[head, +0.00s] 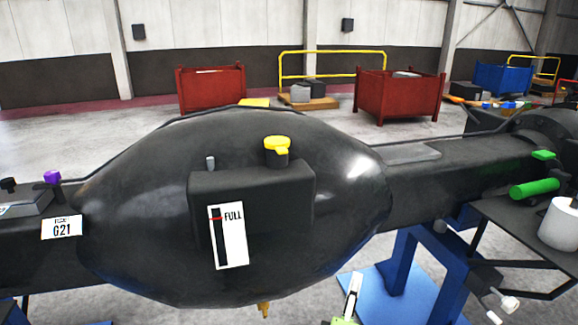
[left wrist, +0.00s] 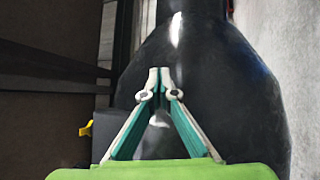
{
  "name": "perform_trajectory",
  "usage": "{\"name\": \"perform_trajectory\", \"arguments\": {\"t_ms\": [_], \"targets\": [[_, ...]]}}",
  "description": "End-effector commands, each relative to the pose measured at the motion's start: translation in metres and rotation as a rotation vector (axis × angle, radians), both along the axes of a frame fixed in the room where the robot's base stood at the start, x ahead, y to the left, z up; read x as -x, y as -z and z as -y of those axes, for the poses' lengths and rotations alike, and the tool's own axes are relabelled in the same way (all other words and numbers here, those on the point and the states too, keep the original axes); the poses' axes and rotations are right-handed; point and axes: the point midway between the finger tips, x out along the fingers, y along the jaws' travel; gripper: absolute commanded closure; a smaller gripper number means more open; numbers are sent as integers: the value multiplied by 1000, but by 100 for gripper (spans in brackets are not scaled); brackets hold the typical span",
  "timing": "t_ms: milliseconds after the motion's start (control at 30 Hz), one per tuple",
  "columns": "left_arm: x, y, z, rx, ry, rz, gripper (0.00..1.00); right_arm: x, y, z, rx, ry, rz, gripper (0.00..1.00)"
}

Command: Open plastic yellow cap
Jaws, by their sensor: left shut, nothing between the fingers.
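The yellow plastic cap (head: 277,145) sits on a short dark neck on top of the black box on the front of a large rounded black casting (head: 130,215). It looks closed, with a small tab toward the front. In the left wrist view the cap (left wrist: 86,129) shows at the left edge of the dark box. My left gripper (head: 354,284) is low in front of the casting, right of and below the cap, well apart from it. In the left wrist view its fingertips (left wrist: 159,72) are together with nothing between them. My right gripper is not in view.
A white FULL gauge plate (head: 230,236) is on the box front, and a small grey peg (head: 210,163) stands left of the cap. A green cylinder (head: 534,188) and white container (head: 560,224) are at the right. Red bins (head: 400,95) stand far behind.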

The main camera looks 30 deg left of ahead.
Motion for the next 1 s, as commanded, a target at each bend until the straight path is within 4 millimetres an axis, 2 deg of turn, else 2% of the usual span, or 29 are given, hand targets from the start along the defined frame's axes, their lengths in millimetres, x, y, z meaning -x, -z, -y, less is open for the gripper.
{"name": "perform_trajectory", "arguments": {"t_ms": [33,100,200,300,400,567,667,1000], "targets": [[0,-62,-15,162,-37,139,100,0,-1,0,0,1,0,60],[14,-133,-42,430,-80,327,100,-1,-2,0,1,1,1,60],[41,-199,-77,785,-108,539,100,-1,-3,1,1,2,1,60],[64,-233,-99,1071,-109,678,100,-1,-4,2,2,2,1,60],[78,-247,-110,1261,-103,752,100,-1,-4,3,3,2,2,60],[83,-253,-117,1375,-98,787,100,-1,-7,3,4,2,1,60],[77,-258,-124,1375,-98,787,100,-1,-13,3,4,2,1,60],[39,-274,-169,1369,-98,786,100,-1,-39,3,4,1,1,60]]}}
